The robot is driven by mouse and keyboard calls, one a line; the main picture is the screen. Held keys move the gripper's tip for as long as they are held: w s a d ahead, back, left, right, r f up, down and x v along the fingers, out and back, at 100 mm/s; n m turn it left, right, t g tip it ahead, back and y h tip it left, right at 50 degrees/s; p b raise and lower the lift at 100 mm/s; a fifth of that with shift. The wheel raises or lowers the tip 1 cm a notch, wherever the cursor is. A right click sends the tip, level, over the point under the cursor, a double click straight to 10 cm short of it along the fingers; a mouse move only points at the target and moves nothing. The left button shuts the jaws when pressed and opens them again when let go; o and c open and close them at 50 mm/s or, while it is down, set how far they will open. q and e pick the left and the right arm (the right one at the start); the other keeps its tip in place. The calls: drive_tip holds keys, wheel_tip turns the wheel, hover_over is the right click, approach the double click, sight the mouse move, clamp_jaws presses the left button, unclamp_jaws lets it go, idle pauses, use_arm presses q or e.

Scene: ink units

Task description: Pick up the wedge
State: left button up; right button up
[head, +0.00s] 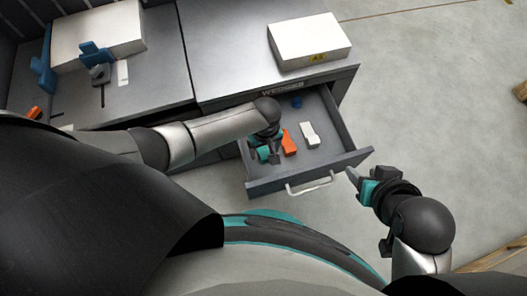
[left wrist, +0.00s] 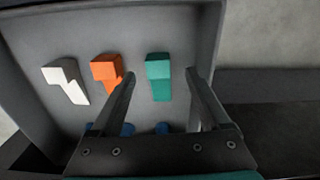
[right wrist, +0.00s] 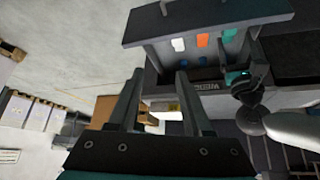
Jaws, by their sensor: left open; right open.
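The open drawer (head: 262,186) labelled WEDGES holds stepped wedge blocks in white, orange, teal and blue. The teal wedge (left wrist: 158,78) lies between the spread fingers of my left gripper (left wrist: 160,74) in the left wrist view, apart from both. The orange wedge (left wrist: 106,72) is just left of the left finger, and the white wedge (left wrist: 66,82) further left. In the head view my left gripper (head: 271,148) is open, low over the drawer, partly covering the teal wedge (head: 263,154). Blue wedges (left wrist: 127,130) are partly hidden behind the gripper. My right gripper (head: 369,178) is open and empty, outside the drawer.
A white box (head: 308,38) stands on the grey cabinet top above the drawer. A larger white block (head: 98,32) and blue fixtures (head: 46,65) are on the left bench. The drawer walls and handle (head: 309,186) border the left gripper. Open floor lies to the right.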

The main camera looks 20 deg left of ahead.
sight(265, 154)
use_arm(q)
drive_tip(key=shift+w+a+f+b, duration=0.1)
drive_tip(key=shift+f+b, duration=0.45)
drive_tip(key=shift+f, duration=0.1)
drive_tip(key=shift+w+f+b, duration=0.15)
drive_tip(key=shift+f+b, duration=1.4)
drive_tip(key=shift+f, duration=0.2)
use_arm(e)
drive_tip(key=w+a+r+t+y, duration=0.2)
drive_tip(key=w+a+t+y, duration=0.1)
drive_tip(key=a+t, duration=0.4)
drive_tip(key=shift+w+a+t+y, duration=0.2)
drive_tip(key=shift+a+t+y, duration=0.2)
drive_tip(key=shift+a+y, duration=0.3)
use_arm(q)
drive_tip(key=shift+c, duration=0.2)
clamp_jaws()
